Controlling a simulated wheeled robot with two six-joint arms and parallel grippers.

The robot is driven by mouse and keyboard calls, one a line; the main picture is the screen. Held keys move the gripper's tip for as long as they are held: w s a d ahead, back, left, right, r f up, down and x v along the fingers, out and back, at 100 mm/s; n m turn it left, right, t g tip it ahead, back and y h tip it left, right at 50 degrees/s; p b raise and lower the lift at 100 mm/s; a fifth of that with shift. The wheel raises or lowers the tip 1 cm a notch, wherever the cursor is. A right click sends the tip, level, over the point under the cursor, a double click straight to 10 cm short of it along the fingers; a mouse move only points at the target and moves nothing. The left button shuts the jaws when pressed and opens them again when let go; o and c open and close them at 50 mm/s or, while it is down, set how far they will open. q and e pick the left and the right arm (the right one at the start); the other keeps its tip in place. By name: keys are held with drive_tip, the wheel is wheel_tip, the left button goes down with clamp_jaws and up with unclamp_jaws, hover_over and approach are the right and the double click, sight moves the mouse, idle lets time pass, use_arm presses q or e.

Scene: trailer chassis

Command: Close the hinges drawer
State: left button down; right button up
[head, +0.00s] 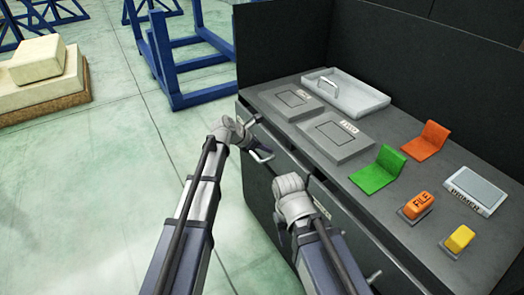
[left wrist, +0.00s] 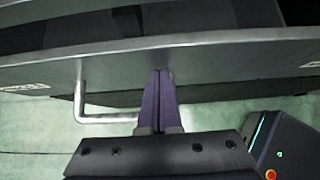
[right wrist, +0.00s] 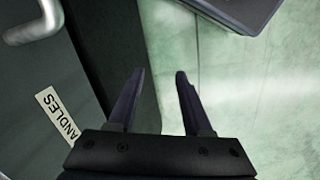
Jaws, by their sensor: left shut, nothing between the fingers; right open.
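The drawers are in the front of the grey workbench (head: 300,215). In the left wrist view a drawer front (left wrist: 215,62) crosses the picture, with a bent metal handle (left wrist: 100,117) and a label too blurred to read. My left gripper (head: 264,146) is shut and empty. My right gripper (head: 291,188) is open and empty along the bench front. In the right wrist view its fingers (right wrist: 160,73) are beside a front whose label (right wrist: 58,113) reads "ANDLES", its start cut off.
On the bench top are a grey tray (head: 362,97), a green holder (head: 379,170), an orange holder (head: 426,141), an orange FILE block (head: 419,203), a yellow block (head: 459,239) and a PRIMER pad (head: 475,189). Blue frames (head: 190,98) stand behind.

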sight(258, 161)
use_arm(q)
drive_tip(key=shift+w+d+r, duration=0.1)
drive_tip(key=shift+w+d, duration=0.1)
drive_tip(key=shift+d, duration=0.1)
drive_tip(key=s+a, duration=0.1)
drive_tip(key=a, duration=0.1)
drive_tip(key=s+a, duration=0.1)
drive_tip(key=shift+s+a, duration=0.35)
drive_tip(key=shift+s, duration=0.05)
drive_tip(key=p+v, duration=0.7)
drive_tip(key=v, duration=0.3)
drive_tip(key=shift+a, duration=0.1)
